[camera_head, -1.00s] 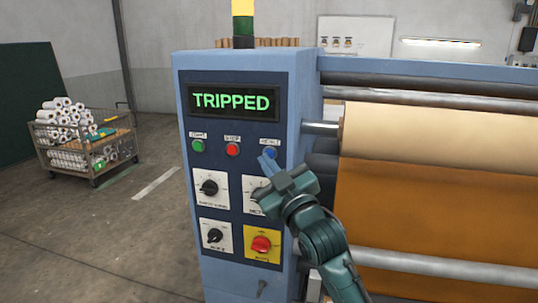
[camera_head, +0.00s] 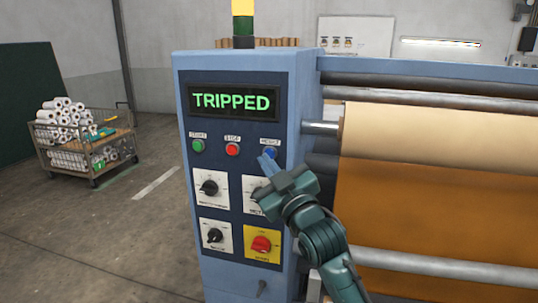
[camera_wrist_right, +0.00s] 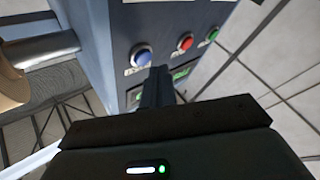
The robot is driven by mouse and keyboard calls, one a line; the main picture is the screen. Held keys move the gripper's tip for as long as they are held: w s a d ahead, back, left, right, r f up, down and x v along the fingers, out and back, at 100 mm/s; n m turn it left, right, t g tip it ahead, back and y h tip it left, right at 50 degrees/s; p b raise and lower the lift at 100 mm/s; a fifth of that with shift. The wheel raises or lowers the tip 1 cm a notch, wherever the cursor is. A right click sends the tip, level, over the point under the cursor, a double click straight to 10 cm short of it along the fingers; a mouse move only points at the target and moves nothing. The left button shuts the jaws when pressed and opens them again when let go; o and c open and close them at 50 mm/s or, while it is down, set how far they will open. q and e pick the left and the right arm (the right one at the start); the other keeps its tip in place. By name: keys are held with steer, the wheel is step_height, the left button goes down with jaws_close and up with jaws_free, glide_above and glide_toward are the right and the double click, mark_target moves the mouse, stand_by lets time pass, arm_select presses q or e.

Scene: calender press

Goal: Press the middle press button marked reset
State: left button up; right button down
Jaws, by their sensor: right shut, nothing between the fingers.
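The press cabinet's panel carries a row of three buttons. A green button (camera_head: 198,146) marked START is at the left, a red button (camera_head: 232,149) marked STOP is in the middle, and a blue button (camera_head: 270,153) marked RESET is at the right. The display (camera_head: 232,102) above reads TRIPPED in green. My right gripper (camera_head: 266,163) is shut and empty, its tips just below the blue button in the head view. In the right wrist view, the fingers (camera_wrist_right: 158,80) point towards the panel beside the blue button (camera_wrist_right: 141,57); contact cannot be told. My left gripper is not in view.
Black knobs (camera_head: 209,188) and a red-on-yellow rotary switch (camera_head: 262,244) sit below the buttons. Rollers with cream sheet (camera_head: 425,135) and orange-brown sheet (camera_head: 430,205) are at the right. A wire cart (camera_head: 88,155) with white rolls stands at the left on open floor.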

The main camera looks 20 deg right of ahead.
steer(key=shift+w, duration=0.1)
stand_by(0.4)
steer(key=shift+w+d, duration=0.25)
steer(key=shift+w, duration=0.05)
steer(key=shift+w+d+p, duration=0.2)
steer(key=shift+w+p, duration=0.1)
stand_by(0.6)
steer(key=shift+s+a, duration=0.1)
stand_by(0.4)
steer(key=shift+s+a+p, duration=0.3)
steer(key=shift+s+a, duration=0.05)
steer(key=shift+s, duration=0.25)
